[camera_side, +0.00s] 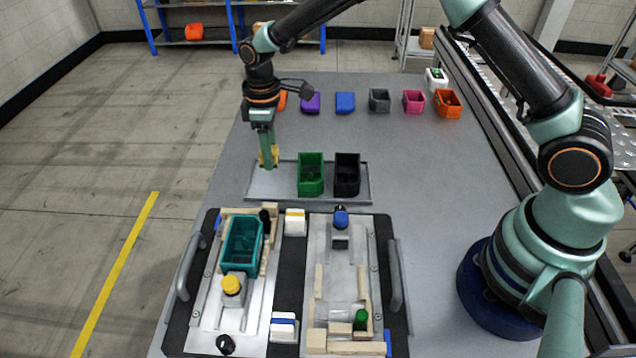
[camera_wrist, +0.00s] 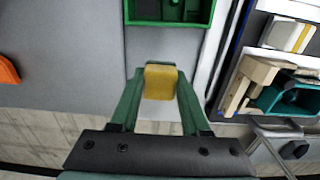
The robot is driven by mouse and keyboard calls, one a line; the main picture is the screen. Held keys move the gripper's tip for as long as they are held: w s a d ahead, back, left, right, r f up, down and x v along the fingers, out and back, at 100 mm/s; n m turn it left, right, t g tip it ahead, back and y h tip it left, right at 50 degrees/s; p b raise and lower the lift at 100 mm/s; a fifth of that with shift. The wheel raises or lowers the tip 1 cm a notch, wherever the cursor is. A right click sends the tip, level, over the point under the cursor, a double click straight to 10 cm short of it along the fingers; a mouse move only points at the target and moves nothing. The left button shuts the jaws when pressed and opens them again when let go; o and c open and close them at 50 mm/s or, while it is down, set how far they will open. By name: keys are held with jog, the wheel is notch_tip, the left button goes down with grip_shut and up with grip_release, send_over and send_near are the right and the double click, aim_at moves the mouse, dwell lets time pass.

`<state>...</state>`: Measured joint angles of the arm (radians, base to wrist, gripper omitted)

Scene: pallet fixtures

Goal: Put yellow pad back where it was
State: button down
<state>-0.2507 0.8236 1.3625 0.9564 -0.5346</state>
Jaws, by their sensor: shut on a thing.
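The yellow pad (camera_wrist: 160,82) is between the fingertips of my gripper (camera_wrist: 160,88) in the wrist view, and both fingers touch it. In the side view my gripper (camera_side: 267,150) points down at the left end of a grey tray (camera_side: 282,190), with the yellow pad (camera_side: 268,157) at its tips. Whether the pad touches the tray cannot be told. A green bin (camera_side: 311,174) and a black bin (camera_side: 346,174) stand on the tray to the right of the gripper. The green bin (camera_wrist: 170,10) also shows ahead of the gripper in the wrist view.
A pallet fixture (camera_side: 290,340) with handles lies in front, holding a teal bin (camera_side: 232,262), wooden blocks and a yellow knob (camera_side: 232,285). Behind, a row holds purple (camera_side: 310,103), blue (camera_side: 345,103), grey, pink (camera_side: 413,102) and orange (camera_side: 448,103) items. The table's middle right is clear.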

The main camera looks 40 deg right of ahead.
aim_at(273, 178)
jog(key=shift+f, duration=2.2)
jog(key=shift+f, duration=0.1)
jog(key=shift+c, duration=1.9)
grip_release()
